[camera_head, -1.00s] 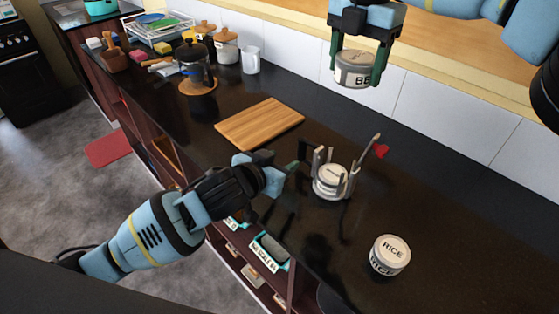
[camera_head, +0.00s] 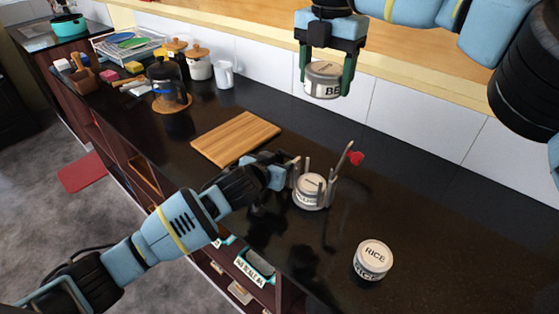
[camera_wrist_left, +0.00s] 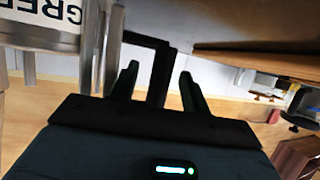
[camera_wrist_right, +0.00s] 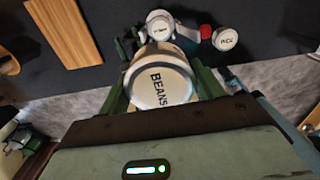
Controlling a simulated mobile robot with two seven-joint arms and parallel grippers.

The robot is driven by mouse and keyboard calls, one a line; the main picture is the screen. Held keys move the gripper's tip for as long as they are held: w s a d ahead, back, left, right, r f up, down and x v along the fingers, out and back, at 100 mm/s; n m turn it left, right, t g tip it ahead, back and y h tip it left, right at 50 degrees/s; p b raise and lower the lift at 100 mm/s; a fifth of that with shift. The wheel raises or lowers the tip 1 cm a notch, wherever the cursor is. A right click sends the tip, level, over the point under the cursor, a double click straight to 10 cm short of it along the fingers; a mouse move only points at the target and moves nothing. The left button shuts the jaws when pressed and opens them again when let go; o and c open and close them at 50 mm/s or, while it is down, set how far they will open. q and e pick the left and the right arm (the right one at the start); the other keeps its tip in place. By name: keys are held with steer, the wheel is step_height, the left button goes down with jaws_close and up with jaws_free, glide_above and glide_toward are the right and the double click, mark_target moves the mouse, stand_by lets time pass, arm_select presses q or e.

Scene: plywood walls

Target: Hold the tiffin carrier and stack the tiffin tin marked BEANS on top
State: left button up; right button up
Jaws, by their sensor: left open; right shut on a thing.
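The metal tiffin carrier (camera_head: 333,190) stands upright on the dark counter, with a red-tipped lever on its right. A white-topped tin (camera_head: 309,192) sits between its posts; the label reads GRE... in the left wrist view (camera_wrist_left: 42,14). My left gripper (camera_head: 288,168) is open beside the carrier's left side. In the left wrist view a black bar (camera_wrist_left: 160,65) shows between its fingers; I cannot tell whether they touch it. My right gripper (camera_head: 325,83) is shut on the BEANS tin (camera_wrist_right: 158,85) and holds it upright, well above the counter behind the carrier.
A RICE tin (camera_head: 373,258) stands on the counter, to the right of and nearer than the carrier. A wooden board (camera_head: 236,138) lies to the left. A coffee press (camera_head: 166,85), a white mug (camera_head: 223,75) and jars stand farther left. The counter's right part is clear.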

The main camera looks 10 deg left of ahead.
arm_select(q)
steer(key=shift+w+d+f, duration=0.15)
steer(key=shift+w, duration=0.35)
jaws_close()
arm_select(e)
steer(key=shift+w+f+n, duration=0.1)
steer(key=shift+f+n, duration=0.5)
step_height(320, 180, down, 16)
steer(key=n, duration=1.6)
steer(key=shift+r+n, duration=0.15)
steer(key=shift+n, duration=0.25)
